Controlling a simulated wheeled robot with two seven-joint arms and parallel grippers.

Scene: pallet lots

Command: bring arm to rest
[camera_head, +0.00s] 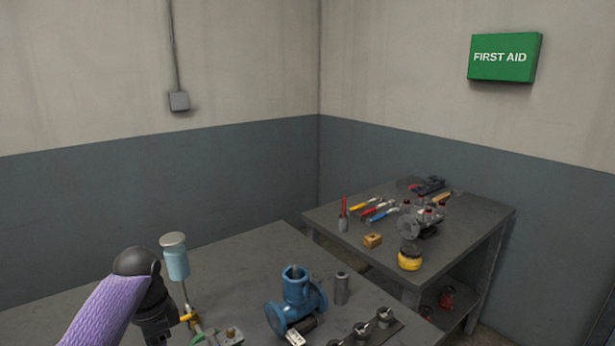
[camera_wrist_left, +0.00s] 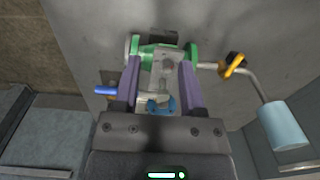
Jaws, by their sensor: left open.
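My left arm comes in from the left in the head view, with a purple sleeve and a dark wrist. Its black gripper (camera_head: 155,320) is low over the near table, and its fingertips are hard to make out there. In the left wrist view the gripper (camera_wrist_left: 160,68) is open, with its two purple fingers apart. A green fixture with a pale metal block (camera_wrist_left: 166,62) shows between and beyond the fingers; I cannot tell how far off it is. My right gripper is not in view.
On the near table (camera_head: 240,262) a light-blue cylinder on a rod (camera_head: 175,262) stands close by my left wrist. A blue valve body (camera_head: 295,298) and a grey cylinder (camera_head: 342,288) are to the right. A second table (camera_head: 465,222) carries tools and fittings.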

